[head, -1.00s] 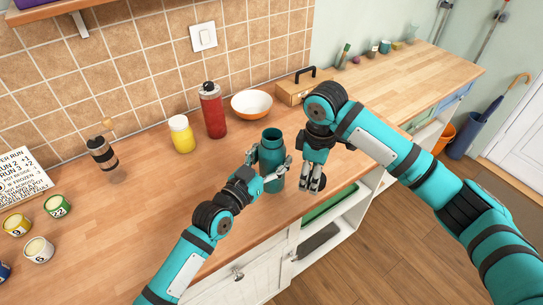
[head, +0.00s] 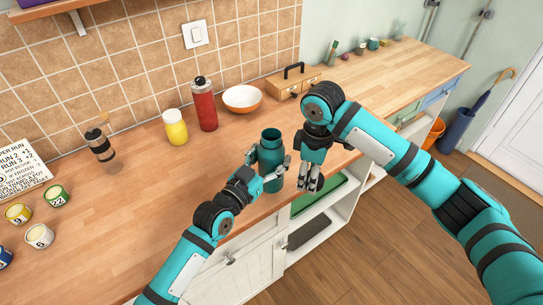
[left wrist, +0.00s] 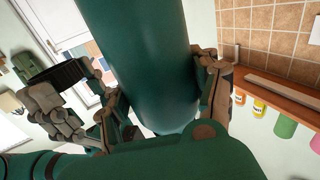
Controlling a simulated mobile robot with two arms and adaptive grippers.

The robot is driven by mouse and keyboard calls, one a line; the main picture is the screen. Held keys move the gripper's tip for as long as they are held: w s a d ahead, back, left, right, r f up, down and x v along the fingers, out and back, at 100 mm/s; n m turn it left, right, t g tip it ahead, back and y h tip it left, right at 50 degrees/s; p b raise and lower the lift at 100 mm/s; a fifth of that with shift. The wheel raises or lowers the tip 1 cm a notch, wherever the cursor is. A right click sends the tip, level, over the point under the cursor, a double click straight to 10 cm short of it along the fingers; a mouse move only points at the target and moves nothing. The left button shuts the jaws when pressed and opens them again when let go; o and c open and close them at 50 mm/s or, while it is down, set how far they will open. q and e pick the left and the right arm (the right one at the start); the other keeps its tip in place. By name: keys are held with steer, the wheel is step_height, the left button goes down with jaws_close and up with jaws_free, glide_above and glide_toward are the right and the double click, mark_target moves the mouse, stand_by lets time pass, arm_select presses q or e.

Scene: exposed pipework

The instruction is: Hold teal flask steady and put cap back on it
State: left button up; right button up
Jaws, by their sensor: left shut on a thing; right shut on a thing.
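The teal flask (head: 271,155) is upright near the counter's front edge, with its mouth open at the top. My left gripper (head: 270,177) is shut around its body from both sides. In the left wrist view the flask (left wrist: 145,60) fills the middle between the fingers. I cannot tell whether its base touches the counter. My right gripper (head: 311,182) points down just right of the flask, apart from it and lower than its mouth.
A red bottle (head: 204,105), a yellow jar (head: 175,128), a white bowl (head: 242,99) and a wooden box (head: 292,83) stand behind the flask. A dark-banded jar (head: 101,146) and several numbered pots (head: 39,237) are at left. The counter between is clear.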

arm_select(q)
steer(key=shift+r, duration=0.1)
stand_by(0.6)
